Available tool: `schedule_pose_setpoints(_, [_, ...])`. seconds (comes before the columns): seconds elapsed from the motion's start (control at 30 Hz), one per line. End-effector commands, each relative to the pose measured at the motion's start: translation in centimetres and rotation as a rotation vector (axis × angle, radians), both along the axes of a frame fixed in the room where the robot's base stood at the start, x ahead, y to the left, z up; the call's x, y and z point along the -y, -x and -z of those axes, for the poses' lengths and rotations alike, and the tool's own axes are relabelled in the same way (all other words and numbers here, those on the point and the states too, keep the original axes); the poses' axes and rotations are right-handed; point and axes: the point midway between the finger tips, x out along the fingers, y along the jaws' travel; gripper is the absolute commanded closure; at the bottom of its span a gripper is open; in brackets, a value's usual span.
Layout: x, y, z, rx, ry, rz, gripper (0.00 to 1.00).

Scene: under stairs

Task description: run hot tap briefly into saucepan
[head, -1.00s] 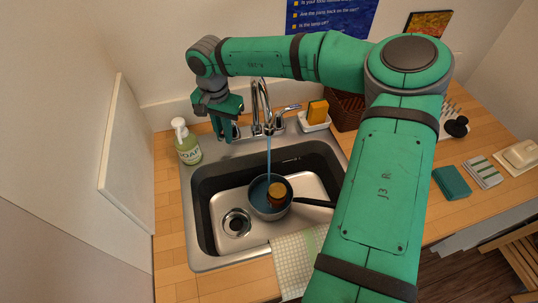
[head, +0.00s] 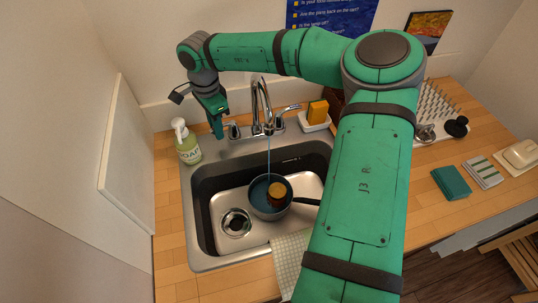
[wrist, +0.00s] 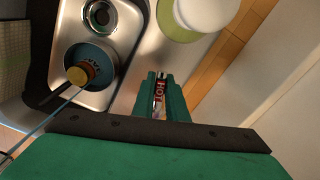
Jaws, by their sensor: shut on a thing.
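The saucepan (head: 258,205) sits in the sink basin (head: 213,190) with its black handle (head: 306,201) pointing right; the wrist view shows it at upper left (wrist: 107,53). Blue water and a round amber-topped object (head: 277,189) are in it. A thin blue stream falls from the faucet spout (head: 267,115) into the pan. My gripper (head: 218,131) is at the left side of the faucet. In the wrist view its green fingers (wrist: 158,92) are shut on the hot tap handle (wrist: 160,85), marked HOT in red. In the head view my fingers partly hide that handle.
A soap bottle (head: 187,145) stands close left of my gripper. The right tap handle (head: 291,108) and a sponge on a white dish (head: 316,124) are right of the spout. A checked towel (head: 288,262) hangs at the sink's front. A teal cloth (head: 451,182) lies on the right counter.

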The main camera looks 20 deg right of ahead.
Motion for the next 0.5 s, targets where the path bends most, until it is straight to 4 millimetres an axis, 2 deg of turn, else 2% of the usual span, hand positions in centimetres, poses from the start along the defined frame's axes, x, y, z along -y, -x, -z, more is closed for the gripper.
schedule_pose_setpoints(0.37, [-0.01, -0.33, -0.05, 0.003, 0.002, 0.051, 1.00])
schedule_pose_setpoints(0.5, [-0.12, -0.97, -0.04, 0.002, 0.002, 0.162, 1.00])
